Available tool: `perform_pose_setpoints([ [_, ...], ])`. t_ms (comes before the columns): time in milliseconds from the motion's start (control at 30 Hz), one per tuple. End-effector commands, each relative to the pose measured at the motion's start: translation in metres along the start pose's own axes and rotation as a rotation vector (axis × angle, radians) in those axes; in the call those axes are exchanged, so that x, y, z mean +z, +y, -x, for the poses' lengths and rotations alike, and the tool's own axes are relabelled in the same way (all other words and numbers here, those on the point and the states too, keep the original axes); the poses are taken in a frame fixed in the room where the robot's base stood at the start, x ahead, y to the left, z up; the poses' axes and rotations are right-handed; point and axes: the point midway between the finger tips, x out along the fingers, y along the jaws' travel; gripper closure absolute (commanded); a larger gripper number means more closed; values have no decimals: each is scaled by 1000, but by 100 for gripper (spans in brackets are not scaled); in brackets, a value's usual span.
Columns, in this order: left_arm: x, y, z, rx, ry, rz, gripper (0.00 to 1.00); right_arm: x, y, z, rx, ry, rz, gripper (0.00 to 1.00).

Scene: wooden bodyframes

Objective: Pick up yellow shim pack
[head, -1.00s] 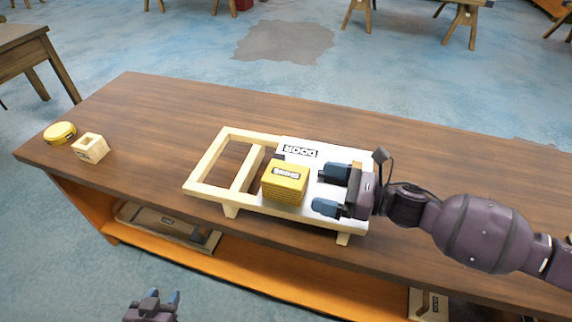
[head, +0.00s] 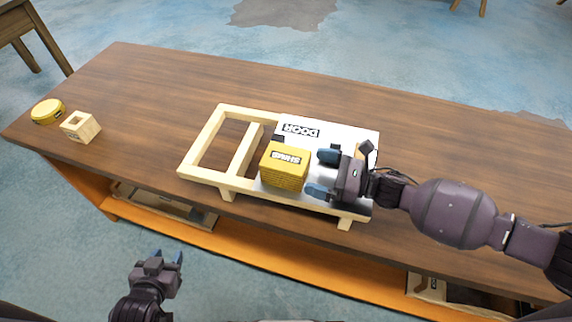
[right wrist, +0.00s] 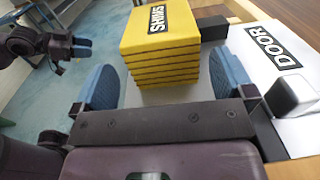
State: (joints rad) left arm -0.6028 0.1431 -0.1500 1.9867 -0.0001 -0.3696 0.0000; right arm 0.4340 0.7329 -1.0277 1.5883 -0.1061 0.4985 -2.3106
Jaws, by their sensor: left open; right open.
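The yellow shim pack (head: 286,166), a stacked block with a "SHIMS" label, stands on the white "DOOR" panel of the wooden frame. My right gripper (head: 323,173) is open beside the pack's right side, with its blue fingers pointing at it. In the right wrist view the shim pack (right wrist: 162,45) lies just ahead of the open fingers, roughly between their tips; I cannot tell whether they touch it. My left gripper (head: 168,257) is open and empty, low in front of the bench and away from the pack.
The light wooden frame (head: 203,140) with the white door panel (head: 345,138) stands on the brown bench (head: 430,148). A dark small piece (head: 278,138) lies behind the pack.

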Motion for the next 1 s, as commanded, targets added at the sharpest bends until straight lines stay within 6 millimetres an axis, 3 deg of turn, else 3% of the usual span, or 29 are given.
perform_pose_setpoints([
  [167,-5,0,0,0,8,0,57,1,-1,-9,0,1,2,0],
  [567,-10,-1,5,0,5,0,57,2,0,-61,0,1,1,0],
  [900,-4,-1,8,-1,-7,2,57,1,0,-67,0,2,1,0],
  [1000,-4,-1,8,-1,-7,2,57,1,0,-66,0,2,1,15],
])
